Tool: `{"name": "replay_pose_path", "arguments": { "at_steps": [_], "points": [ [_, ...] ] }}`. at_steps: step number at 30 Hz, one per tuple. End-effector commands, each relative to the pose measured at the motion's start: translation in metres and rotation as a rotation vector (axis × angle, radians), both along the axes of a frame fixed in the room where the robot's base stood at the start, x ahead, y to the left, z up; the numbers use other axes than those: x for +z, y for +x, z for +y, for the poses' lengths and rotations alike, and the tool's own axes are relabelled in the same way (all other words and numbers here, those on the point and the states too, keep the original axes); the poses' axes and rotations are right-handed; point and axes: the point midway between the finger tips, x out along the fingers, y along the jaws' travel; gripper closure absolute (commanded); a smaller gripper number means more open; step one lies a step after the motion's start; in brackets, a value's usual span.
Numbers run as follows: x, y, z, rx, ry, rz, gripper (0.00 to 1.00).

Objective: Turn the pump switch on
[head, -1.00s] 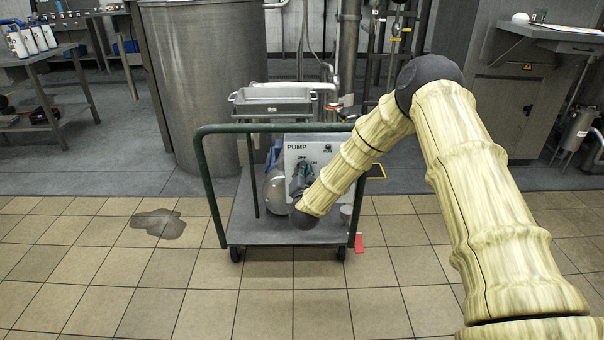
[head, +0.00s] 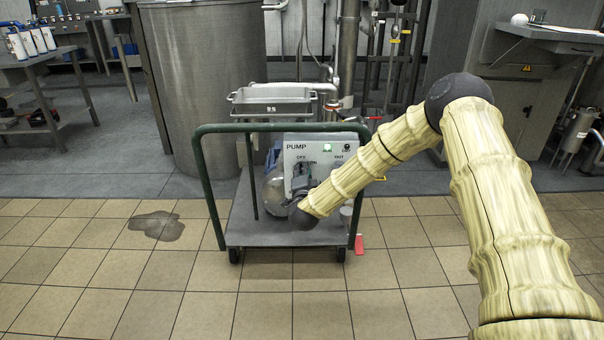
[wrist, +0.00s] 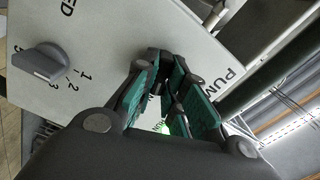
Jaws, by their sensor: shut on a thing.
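The pump control panel (head: 333,158), a pale box marked PUMP, stands on the cart. It also fills the upper left of the wrist view (wrist: 110,40). A green lamp (head: 327,148) glows on its upper part, and a green glow also shows behind the fingers in the wrist view. My gripper (head: 302,183) is at the panel's left side by the OFF and ON labels. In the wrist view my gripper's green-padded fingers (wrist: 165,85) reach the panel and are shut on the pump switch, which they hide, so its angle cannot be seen.
A grey speed knob (wrist: 42,62) with number marks sits on the panel. The cart (head: 250,238) has a green rail (head: 205,185) around the panel. A large steel tank (head: 205,80) and a grey tray (head: 272,100) stand behind. A puddle (head: 157,225) lies left.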

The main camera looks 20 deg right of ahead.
Motion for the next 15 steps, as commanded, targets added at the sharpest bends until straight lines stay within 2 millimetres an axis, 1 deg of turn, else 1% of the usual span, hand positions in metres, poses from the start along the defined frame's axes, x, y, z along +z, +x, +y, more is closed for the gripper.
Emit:
{"name": "replay_pose_path", "arguments": {
  "at_steps": [11, 12, 14, 15],
  "points": [
    [-0.0011, -0.0004, -0.0015, -0.003, 0.003, 0.0, 1.0],
    [-0.0011, -0.0004, -0.0015, -0.003, 0.003, 0.0, 0.8],
    [-0.0011, -0.0004, -0.0013, -0.003, 0.003, 0.0, 0.69],
    [-0.001, -0.0003, -0.001, -0.002, 0.003, 0.001, 0.66]
  ]
}}
